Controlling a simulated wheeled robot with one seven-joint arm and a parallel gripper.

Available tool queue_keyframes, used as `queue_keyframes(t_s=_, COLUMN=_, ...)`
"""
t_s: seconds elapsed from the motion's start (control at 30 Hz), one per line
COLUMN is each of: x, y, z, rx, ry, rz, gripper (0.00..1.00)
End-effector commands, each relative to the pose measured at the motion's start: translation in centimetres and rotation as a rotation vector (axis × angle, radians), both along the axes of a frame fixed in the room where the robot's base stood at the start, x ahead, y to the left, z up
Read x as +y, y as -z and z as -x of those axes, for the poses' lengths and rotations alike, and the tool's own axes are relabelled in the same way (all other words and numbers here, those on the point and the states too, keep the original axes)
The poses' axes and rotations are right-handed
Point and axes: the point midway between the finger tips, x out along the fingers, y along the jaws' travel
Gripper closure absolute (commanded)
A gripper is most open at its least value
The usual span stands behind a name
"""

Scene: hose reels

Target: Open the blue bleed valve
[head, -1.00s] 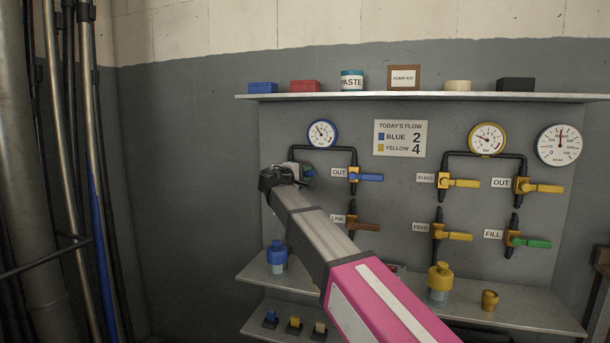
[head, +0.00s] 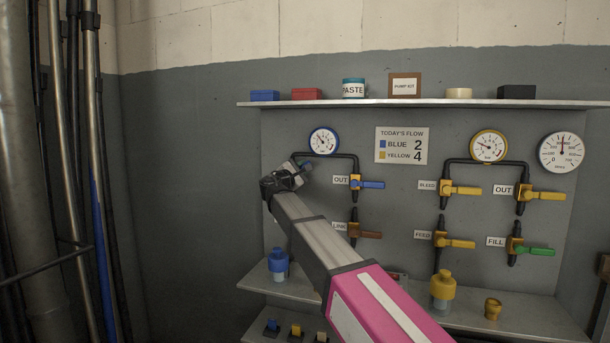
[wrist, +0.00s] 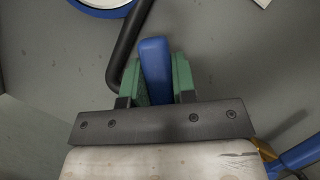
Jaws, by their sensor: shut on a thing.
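In the wrist view the blue bleed valve's handle (wrist: 155,62) stands between the two green finger pads of my gripper (wrist: 158,84). The pads press on it from both sides, and its tip sticks out beyond them. In the head view my gripper (head: 298,172) is at the left end of the blue circuit's pipe, left of the blue OUT valve. There it covers most of the bleed valve; its body and label are hidden, so how far it is turned is unclear.
The blue OUT valve handle (head: 371,184) is close on the right, and also shows in the wrist view (wrist: 298,154). A blue-rimmed gauge (head: 323,141) is above. A brown LINK valve (head: 368,234) is below. A shelf (head: 420,103) crosses above; the wall to the left is clear.

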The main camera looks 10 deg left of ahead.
Motion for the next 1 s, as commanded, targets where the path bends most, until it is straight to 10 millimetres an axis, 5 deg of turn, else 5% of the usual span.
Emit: queue_keyframes(t_s=1.0, x=4.9, y=-2.4, z=-0.3, rx=0.065, ry=-0.002, rz=0.827, gripper=1.0)
